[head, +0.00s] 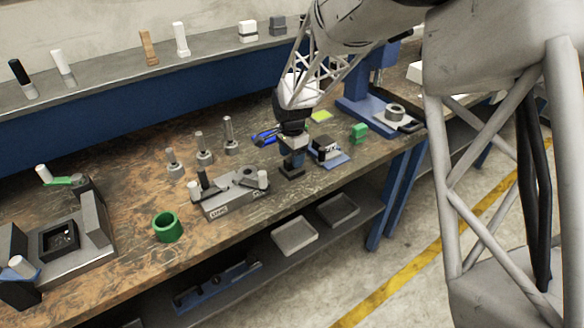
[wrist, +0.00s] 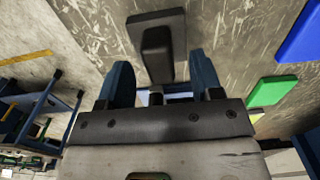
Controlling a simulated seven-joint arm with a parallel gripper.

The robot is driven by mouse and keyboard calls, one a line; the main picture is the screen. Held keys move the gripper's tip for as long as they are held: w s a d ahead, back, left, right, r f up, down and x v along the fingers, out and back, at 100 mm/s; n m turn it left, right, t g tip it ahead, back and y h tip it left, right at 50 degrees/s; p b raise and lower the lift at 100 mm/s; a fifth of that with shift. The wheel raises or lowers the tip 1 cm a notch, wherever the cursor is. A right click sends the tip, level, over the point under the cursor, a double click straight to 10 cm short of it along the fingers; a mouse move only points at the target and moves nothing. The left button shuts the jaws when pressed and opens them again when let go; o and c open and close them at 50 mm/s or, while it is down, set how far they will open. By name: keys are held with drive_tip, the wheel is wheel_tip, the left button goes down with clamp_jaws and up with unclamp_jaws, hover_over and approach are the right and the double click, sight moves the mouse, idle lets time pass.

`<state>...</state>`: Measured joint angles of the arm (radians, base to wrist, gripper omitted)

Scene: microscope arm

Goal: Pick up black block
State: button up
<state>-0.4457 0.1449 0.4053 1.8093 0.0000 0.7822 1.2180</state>
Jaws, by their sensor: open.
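The black block (head: 291,173) stands near the front edge of the workbench in the head view, with a wide flat base and its upper part mostly hidden by my gripper (head: 292,160). In the wrist view the black block (wrist: 157,45) shows as a narrow raised part on a wider dark base. My gripper (wrist: 159,85) has its two blue fingers apart, one to each side of the block's narrow part as seen there. The block lies beyond the fingertips in the picture, and I see no clear contact.
A dark block on a blue base (head: 328,152) and a green block (head: 359,131) stand to the right. A grey fixture (head: 222,200) with several parts is close on the left. The bench's front edge is close by.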

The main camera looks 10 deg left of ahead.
drive_tip(key=shift+f, duration=1.45)
clamp_jaws()
